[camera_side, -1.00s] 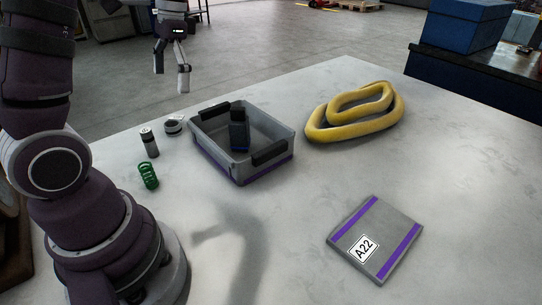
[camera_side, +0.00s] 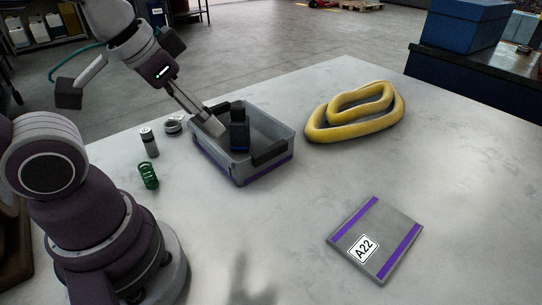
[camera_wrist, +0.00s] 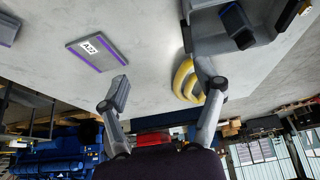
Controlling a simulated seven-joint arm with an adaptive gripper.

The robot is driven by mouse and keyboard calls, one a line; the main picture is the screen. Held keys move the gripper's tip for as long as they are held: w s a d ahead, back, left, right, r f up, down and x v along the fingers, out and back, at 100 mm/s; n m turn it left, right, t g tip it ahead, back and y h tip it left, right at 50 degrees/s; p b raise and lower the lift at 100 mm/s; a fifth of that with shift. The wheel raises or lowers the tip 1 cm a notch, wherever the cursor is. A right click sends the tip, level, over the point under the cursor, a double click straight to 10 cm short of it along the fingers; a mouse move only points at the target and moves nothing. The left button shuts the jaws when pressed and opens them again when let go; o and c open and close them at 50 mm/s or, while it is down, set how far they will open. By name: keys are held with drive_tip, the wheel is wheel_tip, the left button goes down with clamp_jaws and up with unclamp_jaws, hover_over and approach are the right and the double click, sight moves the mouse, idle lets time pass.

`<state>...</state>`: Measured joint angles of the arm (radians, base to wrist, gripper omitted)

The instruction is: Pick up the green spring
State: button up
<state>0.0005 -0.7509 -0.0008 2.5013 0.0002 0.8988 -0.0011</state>
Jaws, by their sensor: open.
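The green spring (camera_side: 148,176) stands upright on the grey table (camera_side: 310,230), left of the grey bin, in the side view. It does not show in the wrist view. My gripper (camera_wrist: 163,85) is open with nothing between its spread fingers. In the side view it hangs tilted at the bin's back left corner, up and to the right of the spring and well apart from it. Whether a finger touches the bin cannot be told.
The grey bin (camera_side: 267,172) holds a dark block (camera_side: 239,130). A small cylinder (camera_side: 149,143) and a ring (camera_side: 173,126) stand close behind the spring. A yellow hose coil (camera_side: 345,132) lies right of the bin. A plate marked A22 (camera_side: 345,230) lies in front; table around it is clear.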

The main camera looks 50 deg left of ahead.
drive_tip(key=n+g, duration=0.6)
drive_tip(key=n, duration=1.1)
hover_over(144, 165)
wheel_tip(144, 165, down, 10)
drive_tip(key=shift+d+r, duration=0.15)
drive_tip(key=shift+r, duration=0.1)
drive_tip(key=shift+n, duration=0.3)
drive_tip(key=f, duration=1)
drive_tip(key=shift+a+f, duration=0.2)
drive_tip(key=shift+f, duration=0.05)
clamp_jaws()
